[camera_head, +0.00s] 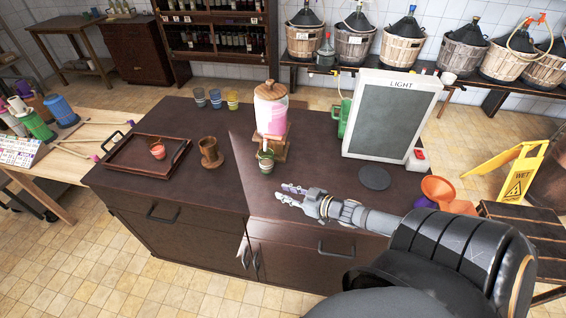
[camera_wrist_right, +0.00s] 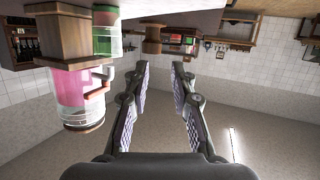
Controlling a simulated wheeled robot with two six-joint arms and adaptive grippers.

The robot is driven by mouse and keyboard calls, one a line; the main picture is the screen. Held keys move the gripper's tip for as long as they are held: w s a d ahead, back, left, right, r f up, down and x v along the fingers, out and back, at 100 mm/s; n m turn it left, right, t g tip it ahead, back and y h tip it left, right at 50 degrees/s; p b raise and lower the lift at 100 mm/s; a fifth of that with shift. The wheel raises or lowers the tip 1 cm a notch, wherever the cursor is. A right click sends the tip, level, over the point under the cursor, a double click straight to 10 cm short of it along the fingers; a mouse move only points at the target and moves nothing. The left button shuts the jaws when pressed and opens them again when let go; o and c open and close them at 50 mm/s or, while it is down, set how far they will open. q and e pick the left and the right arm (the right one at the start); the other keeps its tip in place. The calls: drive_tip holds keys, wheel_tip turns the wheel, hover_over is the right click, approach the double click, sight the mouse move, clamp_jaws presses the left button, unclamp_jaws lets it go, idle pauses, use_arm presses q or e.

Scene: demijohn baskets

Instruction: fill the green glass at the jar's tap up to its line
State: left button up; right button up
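The jar (camera_head: 270,108) of pink liquid stands on a wooden stand (camera_head: 274,146) on the dark cabinet top. Its tap (camera_head: 266,153) faces the front; it also shows in the upside-down right wrist view (camera_wrist_right: 100,86). My left gripper is not in view.
A tray (camera_head: 130,170) with an orange cup (camera_head: 158,152) and a wooden mug (camera_head: 210,153) stand left. Several coloured glasses (camera_head: 215,98) stand behind. A light panel (camera_head: 386,118), a dark disc (camera_head: 374,177) and an orange funnel (camera_head: 437,188) are right. The front middle is clear.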

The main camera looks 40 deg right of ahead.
drive_tip(key=a+f+m+g+h, duration=0.1)
drive_tip(key=s+a+f+g+h, duration=0.1)
drive_tip(key=a+h, duration=0.1)
drive_tip(key=shift+s+a+f+m, duration=0.15)
drive_tip(key=shift+s+f+m, duration=0.05)
drive_tip(key=shift+f+m, duration=0.2)
drive_tip(key=shift+s+a+f+m+g+h, duration=0.15)
drive_tip(key=shift+s+a+g+h, duration=0.25)
drive_tip(key=shift+s+g, duration=0.3)
drive_tip(key=shift+s+a+f+m+g+h, duration=0.1)
drive_tip(key=shift+s+a+m+g+h, duration=0.15)
drive_tip(key=shift+s+a+g, duration=0.4)
drive_tip(key=shift+s+a+f+m+g+h, duration=0.1)
drive_tip(key=shift+s+a+g+h, duration=0.2)
drive_tip(key=shift+s+g, duration=0.45)
drive_tip(key=shift+s+r, duration=0.1)
drive_tip(key=shift+s, duration=0.05)
